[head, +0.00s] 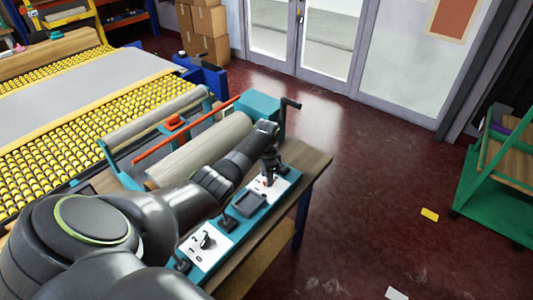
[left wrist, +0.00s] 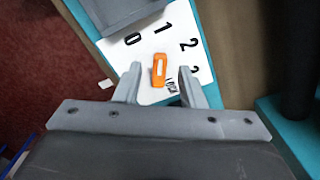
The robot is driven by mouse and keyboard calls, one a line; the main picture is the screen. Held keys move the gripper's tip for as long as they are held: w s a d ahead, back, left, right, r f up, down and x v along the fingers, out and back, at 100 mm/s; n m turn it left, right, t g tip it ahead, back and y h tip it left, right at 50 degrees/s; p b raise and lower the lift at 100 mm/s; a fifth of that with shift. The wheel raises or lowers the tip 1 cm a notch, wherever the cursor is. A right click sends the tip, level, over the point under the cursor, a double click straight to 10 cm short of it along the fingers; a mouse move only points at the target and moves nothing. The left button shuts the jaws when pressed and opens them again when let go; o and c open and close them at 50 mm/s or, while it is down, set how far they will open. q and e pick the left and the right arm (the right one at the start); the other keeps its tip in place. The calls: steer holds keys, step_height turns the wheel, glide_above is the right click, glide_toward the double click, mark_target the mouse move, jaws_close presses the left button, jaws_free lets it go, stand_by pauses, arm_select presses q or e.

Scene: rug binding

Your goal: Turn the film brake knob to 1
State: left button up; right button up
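The film brake knob (left wrist: 159,78) is a narrow orange bar on a white dial plate (left wrist: 138,56) printed 0, 1, 2 and 3. In the left wrist view its lengthwise line runs nearly straight up, with a pale mark near the upper end, roughly toward the 1. My left gripper (left wrist: 158,72) is open, one finger on each side of the knob, with a visible gap on both sides. In the head view the left gripper (head: 270,164) points down over the far dial plate (head: 281,187) and hides part of it. My right gripper is not in view.
A second white plate with a black knob (head: 207,241) sits nearer on the same teal panel. A dark grey box (head: 249,203) lies between the plates. A roll (head: 205,150), a red bar (head: 185,133) and a teal crank housing (head: 258,104) stand close behind.

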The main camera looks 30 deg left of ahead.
arm_select(q)
step_height(320, 180, up, 16)
steer(key=b, duration=0.1)
steer(key=shift+b, duration=0.4)
stand_by(0.4)
